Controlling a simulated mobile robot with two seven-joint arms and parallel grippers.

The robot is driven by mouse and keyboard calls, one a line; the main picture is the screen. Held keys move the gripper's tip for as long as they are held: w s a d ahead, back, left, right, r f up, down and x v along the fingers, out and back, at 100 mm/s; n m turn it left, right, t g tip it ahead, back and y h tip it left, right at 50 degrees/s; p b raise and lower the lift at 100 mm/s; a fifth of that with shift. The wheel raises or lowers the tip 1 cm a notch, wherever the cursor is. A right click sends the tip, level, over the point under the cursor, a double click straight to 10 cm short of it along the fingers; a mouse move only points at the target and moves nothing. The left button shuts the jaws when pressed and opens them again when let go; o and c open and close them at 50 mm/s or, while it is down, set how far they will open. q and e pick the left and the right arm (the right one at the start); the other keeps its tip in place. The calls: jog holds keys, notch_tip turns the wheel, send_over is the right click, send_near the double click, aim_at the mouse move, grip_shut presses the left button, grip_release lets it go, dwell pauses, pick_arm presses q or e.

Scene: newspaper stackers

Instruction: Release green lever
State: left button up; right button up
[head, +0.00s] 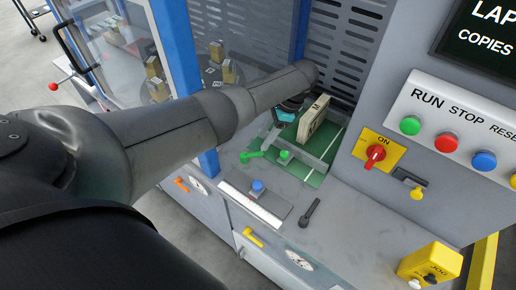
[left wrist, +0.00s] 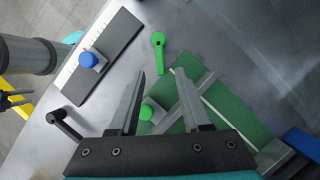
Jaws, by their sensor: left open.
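The green lever (head: 250,156) lies on the grey bench top beside the green plate. In the left wrist view the green lever (left wrist: 158,58) is ahead of the fingertips, with its round pivot at the top. My left gripper (left wrist: 160,76) is open, with nothing seen between its fingers. In the head view my left gripper (head: 287,112) is partly hidden by its arm, over the back of the green plate. A green knob (head: 284,155) stands near the lever; it also shows beside the left finger (left wrist: 147,110).
A pale stack (head: 313,120) stands upright on the green plate (head: 316,179). A blue knob (head: 257,185) on a dark bar and a dark lever (head: 309,212) are nearer the front. The button panel (head: 455,115) is at right; a blue post (head: 178,60) is at left.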

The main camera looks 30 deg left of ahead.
aim_at(255, 154)
pick_arm(q)
jog(key=b+x, duration=0.1)
jog(key=x, duration=0.4)
jog(key=shift+s+a+f, duration=0.1)
jog(key=shift+f, duration=0.3)
jog(key=shift+c, duration=0.3)
grip_shut()
